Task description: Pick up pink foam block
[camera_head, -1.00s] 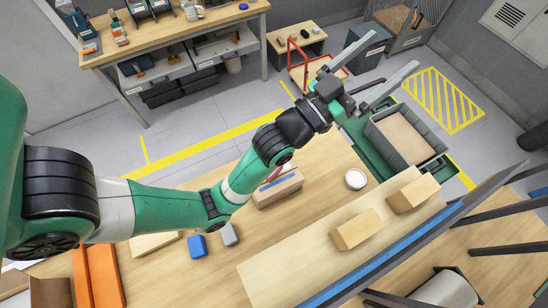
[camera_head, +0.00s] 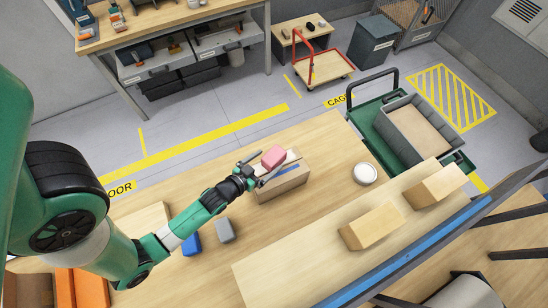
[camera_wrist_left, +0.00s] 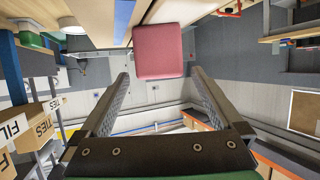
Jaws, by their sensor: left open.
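The pink foam block (camera_head: 273,156) is at the top of a cardboard box on the wooden table. My left gripper (camera_head: 268,164) is open, with its fingers reaching toward the block from the lower left. In the left wrist view the pink block (camera_wrist_left: 158,52) appears just past the fingertips, roughly centred between the two fingers (camera_wrist_left: 160,76). Nothing is between the fingers. I cannot tell whether a finger touches the block. My right gripper is not in view.
The cardboard box (camera_head: 281,184) stands on the table (camera_head: 325,150). A blue block (camera_head: 191,244) and a grey block (camera_head: 225,230) lie nearer my arm. A green cart (camera_head: 372,118) stands behind.

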